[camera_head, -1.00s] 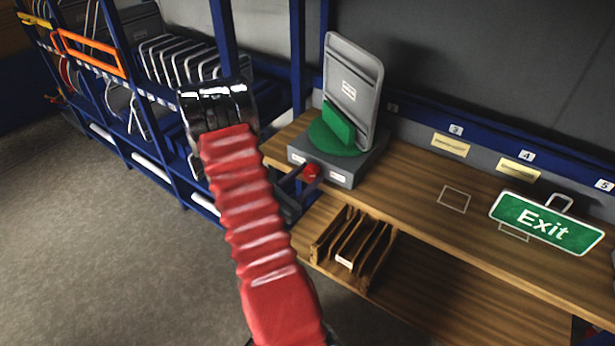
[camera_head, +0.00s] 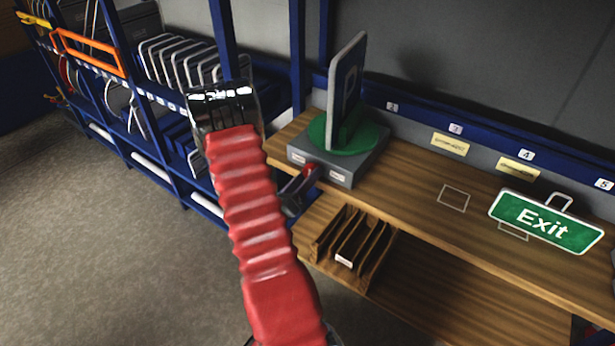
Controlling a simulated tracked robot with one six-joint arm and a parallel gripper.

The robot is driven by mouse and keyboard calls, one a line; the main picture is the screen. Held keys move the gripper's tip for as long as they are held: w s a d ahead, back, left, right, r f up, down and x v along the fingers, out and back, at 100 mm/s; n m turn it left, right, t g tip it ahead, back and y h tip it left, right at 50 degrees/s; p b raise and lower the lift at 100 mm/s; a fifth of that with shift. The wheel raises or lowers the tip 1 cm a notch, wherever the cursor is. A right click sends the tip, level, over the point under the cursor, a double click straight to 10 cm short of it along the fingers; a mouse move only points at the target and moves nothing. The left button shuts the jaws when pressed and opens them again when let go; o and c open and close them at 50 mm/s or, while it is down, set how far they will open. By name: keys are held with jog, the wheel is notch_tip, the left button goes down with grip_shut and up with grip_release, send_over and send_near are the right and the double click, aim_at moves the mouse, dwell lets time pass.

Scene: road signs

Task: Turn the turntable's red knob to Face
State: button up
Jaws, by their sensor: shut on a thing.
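The turntable is a grey box (camera_head: 343,177) with a round green plate (camera_head: 366,140) on top, at the left end of the wooden bench. A sign (camera_head: 347,88) stands upright in the green holder, seen nearly edge-on, with part of a blue face and a white mark showing. The red knob (camera_head: 309,169) is on the box's front, between two small white labels too small to read. My gripper (camera_head: 304,178) is at the knob, shut on it; the dark fingers partly cover it. My red-sleeved arm hides part of the gripper.
A wooden slotted rack (camera_head: 352,247) is on the lower shelf, below the turntable. A blue rack with several signs (camera_head: 180,62) is at the left. The bench middle is clear.

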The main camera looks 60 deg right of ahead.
jog(key=shift+a+f+n, duration=0.1)
jog(key=shift+n, duration=0.5)
jog(key=o, duration=1.1)
jog(key=shift+c, duration=0.2)
jog(key=shift+w, duration=0.1)
jog(key=v, duration=1.3)
jog(key=shift+a, duration=0.4)
